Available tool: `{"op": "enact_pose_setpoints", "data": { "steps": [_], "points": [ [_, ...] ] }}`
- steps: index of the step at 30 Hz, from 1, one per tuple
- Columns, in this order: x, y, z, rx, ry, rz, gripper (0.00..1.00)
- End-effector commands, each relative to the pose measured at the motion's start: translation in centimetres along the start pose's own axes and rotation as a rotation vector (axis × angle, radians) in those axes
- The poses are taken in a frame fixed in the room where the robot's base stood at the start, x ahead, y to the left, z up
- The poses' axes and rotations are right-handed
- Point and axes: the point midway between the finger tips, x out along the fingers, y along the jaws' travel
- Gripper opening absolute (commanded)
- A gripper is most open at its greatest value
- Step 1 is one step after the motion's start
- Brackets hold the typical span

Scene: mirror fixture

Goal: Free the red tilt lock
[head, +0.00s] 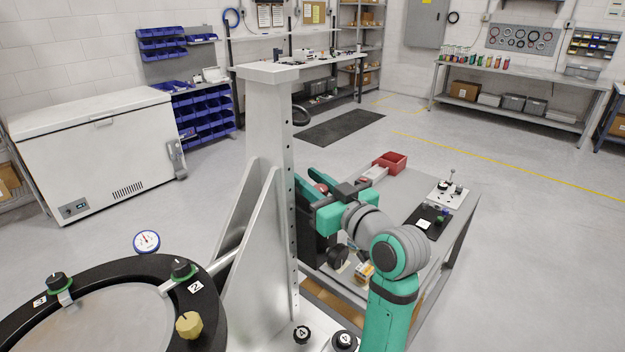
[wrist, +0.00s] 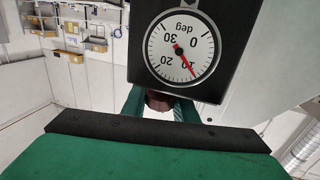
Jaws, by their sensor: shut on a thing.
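The red tilt lock (head: 321,187) shows as a small red knob beside the grey column, partly covered by my gripper. In the wrist view it is a dark reddish knob (wrist: 159,102), mostly hidden below a black dial housing. My green gripper (head: 319,192) is shut on it, with a green finger on each side in the wrist view (wrist: 160,106). The white angle dial (wrist: 182,52) on the housing is marked in degrees and appears upside down. Its red needle points near the 10 mark.
The grey column (head: 270,130) stands just left of my gripper. A black ring (head: 125,268) with numbered clamps and a yellow knob (head: 189,324) is at lower left. A grey cart (head: 400,190) with a red bin (head: 391,162) is beyond my arm. Open floor lies further back.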

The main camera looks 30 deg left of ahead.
Motion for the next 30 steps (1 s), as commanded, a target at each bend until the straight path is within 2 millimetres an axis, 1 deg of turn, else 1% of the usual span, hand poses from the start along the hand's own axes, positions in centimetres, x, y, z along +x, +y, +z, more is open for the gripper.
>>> {"op": "enact_pose_setpoints", "data": {
  "steps": [9,25,26,27,28,30],
  "points": [
    [-0.21,-0.48,-0.04,-0.002,0.000,-0.127,0.04],
    [-0.18,-0.67,0.02,0.000,-0.001,-0.153,0.04],
    [-0.18,-0.67,0.02,0.000,-0.001,-0.153,0.31],
    [-0.18,-0.67,0.02,0.000,-0.001,-0.153,0.40],
    [-0.16,-0.68,0.02,0.000,-0.001,-0.153,0.45],
    [-0.14,-0.68,0.02,0.000,-0.001,-0.153,0.45]
  ]
}}
